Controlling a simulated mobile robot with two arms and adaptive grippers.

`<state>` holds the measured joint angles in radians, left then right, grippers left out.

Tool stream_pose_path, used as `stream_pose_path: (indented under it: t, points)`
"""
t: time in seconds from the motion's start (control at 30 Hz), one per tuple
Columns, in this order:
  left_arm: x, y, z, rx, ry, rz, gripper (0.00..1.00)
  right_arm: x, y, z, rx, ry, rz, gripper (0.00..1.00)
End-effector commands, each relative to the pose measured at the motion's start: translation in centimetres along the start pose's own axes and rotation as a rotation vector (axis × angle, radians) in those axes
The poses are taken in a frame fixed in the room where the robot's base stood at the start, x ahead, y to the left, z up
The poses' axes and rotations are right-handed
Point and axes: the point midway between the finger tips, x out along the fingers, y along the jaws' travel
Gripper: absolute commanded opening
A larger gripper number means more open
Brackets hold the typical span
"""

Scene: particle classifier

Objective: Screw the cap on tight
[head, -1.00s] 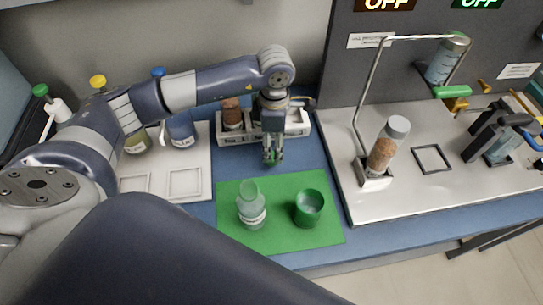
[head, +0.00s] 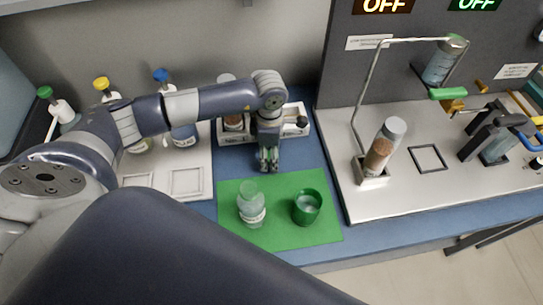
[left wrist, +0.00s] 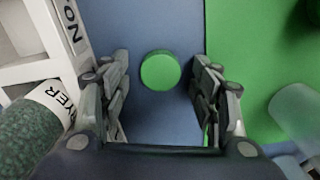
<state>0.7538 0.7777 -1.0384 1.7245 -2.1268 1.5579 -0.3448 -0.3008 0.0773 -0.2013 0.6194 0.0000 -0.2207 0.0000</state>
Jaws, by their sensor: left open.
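A round green cap (left wrist: 160,72) lies on the blue tabletop in the left wrist view, between the fingers and apart from both. My left gripper (left wrist: 162,95) is open and empty around or above it; its height over the table is hard to tell. In the head view my left gripper (head: 267,160) points down just behind the green mat (head: 285,238), and I cannot make out the cap there. A clear bottle (head: 252,207) with a pale label stands upright on the mat, left of a green cup (head: 307,207). My right gripper is not in view.
A white labelled rack (head: 235,138) with jars stands behind my left gripper. A white tray (head: 185,183) and bottles are at left. At right, a metal plate (head: 410,200) carries a tilted jar (head: 380,152) of brown grains and a wire frame. The mat's front is clear.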

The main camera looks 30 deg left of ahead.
Motion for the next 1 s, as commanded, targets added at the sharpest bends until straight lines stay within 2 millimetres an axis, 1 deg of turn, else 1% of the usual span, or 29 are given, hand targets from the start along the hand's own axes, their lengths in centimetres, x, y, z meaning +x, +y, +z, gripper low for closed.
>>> stream_pose_path:
  t: [0.07, 0.1, 0.13, 0.17, 0.33, 0.67, 0.77, 0.87, 1.0]
  points:
    - [0.0, 0.0, 0.0, 0.000, 0.000, 0.000, 0.57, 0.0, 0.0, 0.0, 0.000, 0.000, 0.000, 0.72]
    - [0.0, 0.0, 0.0, 0.000, 0.000, 0.000, 0.55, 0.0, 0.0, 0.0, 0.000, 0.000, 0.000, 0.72]
    - [0.0, 0.0, 0.0, 0.000, 0.000, 0.000, 0.49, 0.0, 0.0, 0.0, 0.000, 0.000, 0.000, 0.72]
    - [0.0, 0.0, 0.0, 0.000, 0.000, 0.000, 0.46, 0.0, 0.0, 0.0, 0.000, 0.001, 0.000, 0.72]
    - [-0.1, 0.0, 0.0, -0.001, 0.000, 0.000, 0.27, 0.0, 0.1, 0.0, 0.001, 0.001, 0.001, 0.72]
    - [-0.1, 0.0, 0.0, -0.001, 0.000, 0.000, 0.26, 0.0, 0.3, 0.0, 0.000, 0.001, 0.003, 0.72]
    - [-0.5, 0.1, 0.0, -0.001, -0.002, 0.002, 0.26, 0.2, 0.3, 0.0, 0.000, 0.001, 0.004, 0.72]
    - [-1.8, 0.1, 0.0, 0.000, -0.002, 0.004, 0.26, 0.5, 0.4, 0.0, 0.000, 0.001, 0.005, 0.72]
    - [-4.7, 0.2, 0.1, 0.000, -0.004, 0.006, 0.26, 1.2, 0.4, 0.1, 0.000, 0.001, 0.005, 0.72]
